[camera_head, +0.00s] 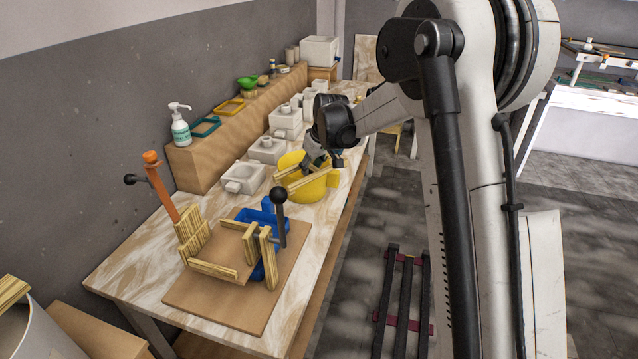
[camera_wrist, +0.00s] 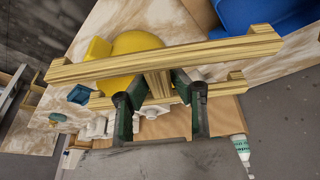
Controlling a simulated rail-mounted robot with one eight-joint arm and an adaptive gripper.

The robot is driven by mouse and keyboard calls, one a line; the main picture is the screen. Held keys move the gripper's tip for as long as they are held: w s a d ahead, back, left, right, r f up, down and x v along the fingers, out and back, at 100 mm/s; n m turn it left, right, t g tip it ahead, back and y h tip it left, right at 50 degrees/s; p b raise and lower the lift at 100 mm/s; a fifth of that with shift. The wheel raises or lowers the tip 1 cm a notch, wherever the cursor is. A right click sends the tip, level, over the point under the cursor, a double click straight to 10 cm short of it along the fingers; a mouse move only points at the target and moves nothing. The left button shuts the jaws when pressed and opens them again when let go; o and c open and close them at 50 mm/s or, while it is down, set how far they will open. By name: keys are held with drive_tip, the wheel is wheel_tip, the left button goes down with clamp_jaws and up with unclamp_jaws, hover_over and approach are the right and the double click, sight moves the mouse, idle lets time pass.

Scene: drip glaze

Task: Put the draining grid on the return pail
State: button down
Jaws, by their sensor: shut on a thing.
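The draining grid is a pale striped wooden frame of two long bars joined by a crosspiece (camera_wrist: 158,84). In the head view the grid (camera_head: 304,181) is at the yellow pail (camera_head: 313,192), across its upper part. My gripper (camera_wrist: 160,92) is shut on the grid's crosspiece, between the two long bars. In the head view my gripper (camera_head: 318,163) is above the pail and partly hidden by my wrist. In the wrist view the yellow pail (camera_wrist: 137,42) shows behind the grid. I cannot tell whether the grid touches the rim.
White plaster moulds (camera_head: 266,150) stand behind the pail along the wooden shelf (camera_head: 200,165). A board (camera_head: 205,300) with a blue clamp (camera_head: 263,217), wooden blocks and an orange-handled lever (camera_head: 160,187) is at the near end. A soap bottle (camera_head: 180,127) stands on the shelf.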

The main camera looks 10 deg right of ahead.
drive_tip(key=w+r+n+g+y+p, duration=0.1)
drive_tip(key=w+n+p, duration=0.4)
drive_tip(key=w, duration=1.1)
drive_tip(key=shift+d+n+g+y, duration=0.45)
drive_tip(key=shift+n+y, duration=0.25)
drive_tip(key=shift+n, duration=0.1)
drive_tip(key=shift+b, duration=0.35)
wheel_tip(320, 180, down, 6)
drive_tip(key=b, duration=0.4)
drive_tip(key=shift+f+b, duration=1.15)
drive_tip(key=shift+b, duration=0.45)
idle(1.8)
idle(0.3)
drive_tip(key=c, duration=1.1)
unclamp_jaws()
